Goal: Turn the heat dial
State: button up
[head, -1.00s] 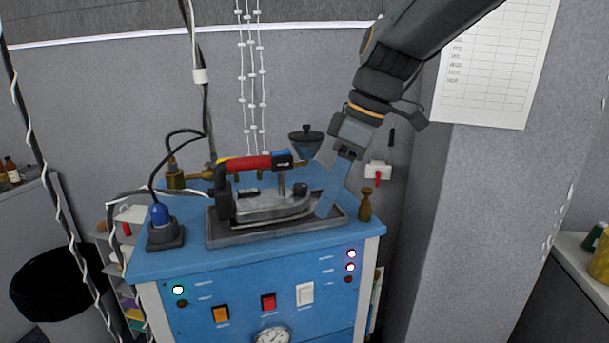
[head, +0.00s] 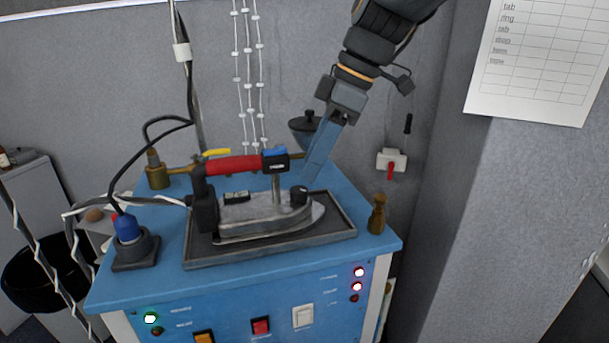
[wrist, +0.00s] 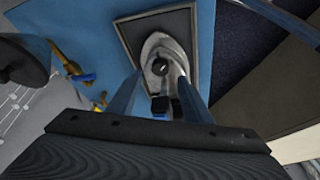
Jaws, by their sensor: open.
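A metal iron (head: 262,217) with a red handle (head: 234,166) rests in a dark tray (head: 340,235) on the blue cabinet top. Its heat dial (head: 299,194) is a short black knob on top near the nose. My gripper (head: 310,182) points down just above and beside the dial, with its blue fingers close to it. In the wrist view, the dial (wrist: 160,67) shows between the two spread fingers of my gripper (wrist: 159,80). The fingers are open and empty. I cannot tell whether a finger touches the knob.
A brass fitting with a yellow lever (head: 216,153) and a dark funnel (head: 306,127) stand behind the iron. A blue plug (head: 127,229) is at left, with cables hanging. A small brass piece (head: 377,213) stands at the right edge. A red-lever wall switch (head: 391,162) is beyond.

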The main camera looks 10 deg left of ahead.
aim_at(299, 189)
jog(key=shift+p+x, duration=0.55)
jog(key=shift+x, duration=2.15)
jog(key=c, duration=1.1)
jog(key=shift+o, duration=0.2)
jog(key=m+t, duration=0.1)
jog(key=m, duration=0.2)
jog(key=shift+s, duration=0.15)
jog(key=shift+r+m+t+h+p, duration=0.1)
jog(key=shift+m+t+h+p, duration=0.45)
jog(key=shift+m, duration=1.05)
jog(key=shift+t+y, duration=0.25)
